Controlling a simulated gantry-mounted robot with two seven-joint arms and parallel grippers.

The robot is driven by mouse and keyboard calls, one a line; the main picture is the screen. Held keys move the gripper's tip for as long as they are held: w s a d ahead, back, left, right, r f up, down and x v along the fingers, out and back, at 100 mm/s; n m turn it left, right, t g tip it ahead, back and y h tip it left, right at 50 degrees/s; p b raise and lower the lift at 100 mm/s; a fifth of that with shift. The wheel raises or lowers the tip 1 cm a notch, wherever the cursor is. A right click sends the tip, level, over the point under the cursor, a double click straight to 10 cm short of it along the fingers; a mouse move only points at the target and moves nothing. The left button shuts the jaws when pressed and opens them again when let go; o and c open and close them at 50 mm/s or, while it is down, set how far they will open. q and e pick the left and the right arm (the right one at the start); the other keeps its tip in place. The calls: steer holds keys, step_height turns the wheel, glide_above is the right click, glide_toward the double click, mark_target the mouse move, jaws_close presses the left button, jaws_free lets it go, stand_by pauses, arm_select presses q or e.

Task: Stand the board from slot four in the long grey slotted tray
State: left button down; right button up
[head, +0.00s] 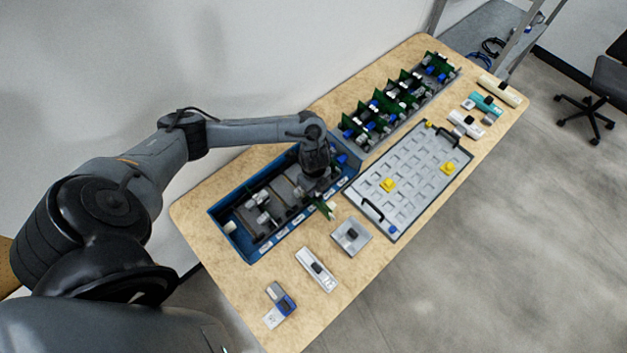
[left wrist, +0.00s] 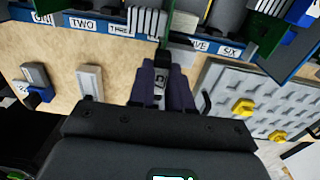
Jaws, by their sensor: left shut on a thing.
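My left gripper (head: 318,186) is over the blue slotted box (head: 228,230), pointing down. It is shut on a board, of which a green corner (head: 325,208) shows beside the jaws at the box's front wall. In the left wrist view the gripper (left wrist: 162,88) covers the wall between labels THREE and FIVE, and most of the held board is hidden. The long grey slotted tray (head: 364,151) stands at the back right, with several green boards (head: 378,103) upright in it. My right gripper is not in view.
A grey panel tray (head: 405,187) with black handles and yellow pieces lies right of the box. Small modules, including a grey square one (head: 351,236), a white one (head: 317,268) and a blue-grey one (head: 280,303), lie along the front. Bare table separates them.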

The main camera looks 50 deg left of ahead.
arm_select(q)
steer(key=shift+f+b, duration=0.3)
steer(key=shift+f, duration=0.2)
steer(key=c, duration=1)
jaws_free()
steer(key=shift+o, duration=0.8)
steer(key=shift+r+p, duration=0.2)
steer(key=shift+p, duration=0.15)
steer(key=shift+r+p, duration=1.8)
steer(key=shift+p, duration=0.35)
steer(key=shift+r, duration=0.1)
steer(key=shift+r+p, duration=0.65)
steer(key=shift+p, duration=0.15)
step_height(320, 180, up, 6)
steer(key=p, duration=0.6)
steer(key=shift+f, duration=0.2)
